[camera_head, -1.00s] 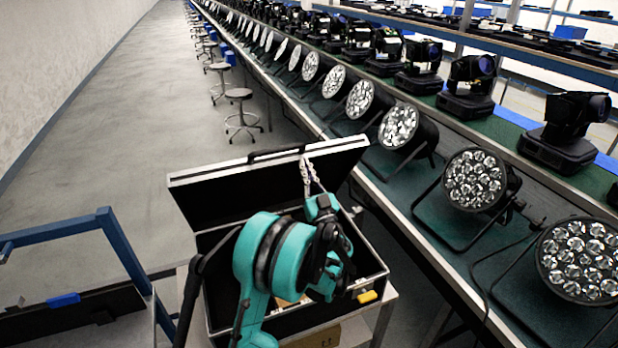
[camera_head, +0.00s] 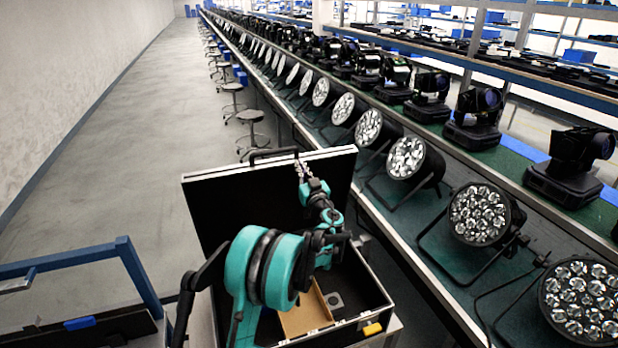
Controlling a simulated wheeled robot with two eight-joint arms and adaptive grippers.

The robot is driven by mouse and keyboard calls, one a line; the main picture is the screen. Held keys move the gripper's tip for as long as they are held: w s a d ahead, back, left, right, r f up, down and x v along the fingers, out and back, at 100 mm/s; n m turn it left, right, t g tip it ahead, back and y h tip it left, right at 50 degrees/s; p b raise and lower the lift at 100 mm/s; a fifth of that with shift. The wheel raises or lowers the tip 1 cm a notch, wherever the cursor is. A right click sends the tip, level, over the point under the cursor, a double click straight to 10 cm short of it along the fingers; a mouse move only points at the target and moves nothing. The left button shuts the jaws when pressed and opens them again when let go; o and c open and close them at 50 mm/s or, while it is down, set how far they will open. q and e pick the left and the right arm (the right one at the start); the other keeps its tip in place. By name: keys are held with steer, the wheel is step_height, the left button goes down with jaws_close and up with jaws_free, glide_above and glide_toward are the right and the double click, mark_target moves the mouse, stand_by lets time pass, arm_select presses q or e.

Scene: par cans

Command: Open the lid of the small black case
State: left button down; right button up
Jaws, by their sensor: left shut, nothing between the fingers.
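The small black case (camera_head: 365,322) has silver edges and stands at the bottom middle of the head view. Its lid (camera_head: 225,205) stands raised at the back, with the dark inside facing me and a handle (camera_head: 274,153) at its top edge. My left gripper (camera_head: 301,168) is shut and empty, in front of the lid's inside near the top edge. I cannot tell whether it touches the lid. My teal left arm hides part of the case and lid. A brown cardboard-coloured piece (camera_head: 305,312) lies inside the case. My right gripper is not in view.
A long bench (camera_head: 455,270) with a row of par cans (camera_head: 480,213) runs along the right of the case. Several stools (camera_head: 250,125) stand behind it. A blue frame (camera_head: 140,275) is at the left. The floor between wall and stools is clear.

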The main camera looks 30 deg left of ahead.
arm_select(q)
steer(key=w+a+r+g+h+p, duration=0.1)
steer(key=w+a+p, duration=0.1)
steer(key=w+a, duration=0.5)
steer(key=shift+w+a+g, duration=0.3)
steer(key=shift+w+a, duration=0.1)
steer(key=shift+a, duration=0.65)
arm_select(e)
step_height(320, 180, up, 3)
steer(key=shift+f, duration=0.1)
arm_select(q)
steer(key=shift+d, duration=0.1)
